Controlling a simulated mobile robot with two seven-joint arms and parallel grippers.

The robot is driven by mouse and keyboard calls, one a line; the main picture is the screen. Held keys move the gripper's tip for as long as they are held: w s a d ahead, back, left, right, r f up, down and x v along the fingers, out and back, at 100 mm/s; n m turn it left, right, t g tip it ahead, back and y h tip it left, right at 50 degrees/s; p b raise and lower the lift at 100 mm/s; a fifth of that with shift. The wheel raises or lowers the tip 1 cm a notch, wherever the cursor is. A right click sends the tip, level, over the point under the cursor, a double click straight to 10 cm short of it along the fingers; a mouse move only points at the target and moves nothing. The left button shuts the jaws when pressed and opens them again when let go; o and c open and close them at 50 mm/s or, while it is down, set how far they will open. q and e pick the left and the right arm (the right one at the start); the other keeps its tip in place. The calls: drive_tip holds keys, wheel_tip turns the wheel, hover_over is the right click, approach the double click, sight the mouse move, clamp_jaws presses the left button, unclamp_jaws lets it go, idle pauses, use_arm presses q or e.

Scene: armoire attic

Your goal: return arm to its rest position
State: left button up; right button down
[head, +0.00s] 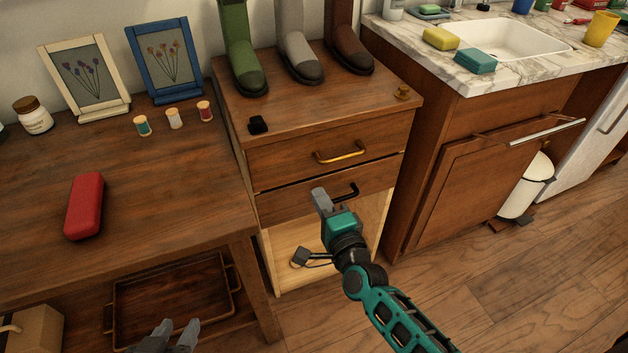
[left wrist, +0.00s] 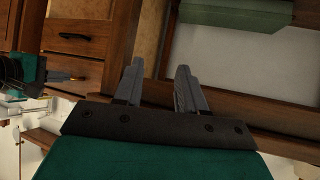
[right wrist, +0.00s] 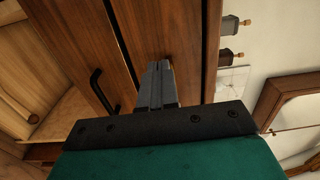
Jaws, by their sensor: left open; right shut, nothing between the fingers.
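My right gripper (head: 321,201) is in front of the lower drawer (head: 290,203) of the wooden cabinet, its teal arm reaching in from the lower right. It is shut and empty; its closed fingers (right wrist: 157,85) show in the right wrist view, apart from the black drawer handle (right wrist: 102,92) on their left. My left gripper (head: 178,338) is low at the bottom edge of the head view, in front of the table's lower shelf. Its two fingers (left wrist: 157,88) stand apart with nothing between them in the left wrist view.
The upper drawer has a brass handle (head: 341,152). The cabinet's bottom compartment (head: 300,270) is open. The wooden table (head: 150,215) at left holds a red case (head: 84,206); a tray (head: 172,300) lies below. A sink counter (head: 440,60) stands right. Floor (head: 480,290) is clear at lower right.

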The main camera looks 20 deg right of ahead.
use_arm(q)
drive_tip(key=s+a+r+y+p, duration=0.1)
drive_tip(key=a+r+p, duration=0.2)
drive_tip(key=r+p, duration=0.4)
drive_tip(key=p, duration=0.4)
drive_tip(key=shift+s+r+p, duration=0.15)
drive_tip(key=shift+r+p, duration=0.15)
drive_tip(key=shift+r, duration=0.05)
use_arm(e)
drive_tip(key=s+d+r+n+g, duration=0.1)
drive_tip(key=s+r+n+g, duration=0.1)
drive_tip(key=s+n, duration=0.7)
drive_tip(key=s+d+r+n+g, duration=0.1)
drive_tip(key=s+n+g, duration=0.4)
drive_tip(key=s+n, duration=0.4)
drive_tip(key=shift+s+r+n+y, duration=0.15)
drive_tip(key=shift+r+n+y, duration=0.25)
drive_tip(key=shift+n, duration=0.3)
